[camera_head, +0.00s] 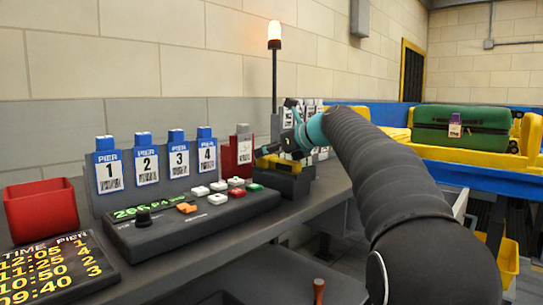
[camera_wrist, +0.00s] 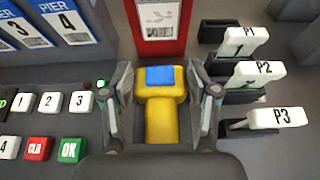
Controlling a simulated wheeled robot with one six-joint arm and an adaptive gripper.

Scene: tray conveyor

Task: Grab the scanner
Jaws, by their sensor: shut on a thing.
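The yellow scanner (camera_wrist: 162,110) with a blue top face (camera_wrist: 160,77) stands between the two fingers of my gripper (camera_wrist: 164,100) in the wrist view. The fingers are closed in on its sides. In the head view the yellow scanner (camera_head: 278,162) shows partly at its dark holder (camera_head: 285,183), with my gripper (camera_head: 291,140) around it and covering much of it. I cannot tell whether the scanner is lifted clear of the holder.
A keypad console (camera_head: 190,215) with coloured buttons lies left of the holder. Numbered blue pier tags (camera_head: 145,160) stand behind it. Tags labelled P1, P2 and P3 (camera_wrist: 275,117) are close on the right. A lamp pole (camera_head: 275,75) rises behind. A green suitcase (camera_head: 460,130) lies in a yellow tray.

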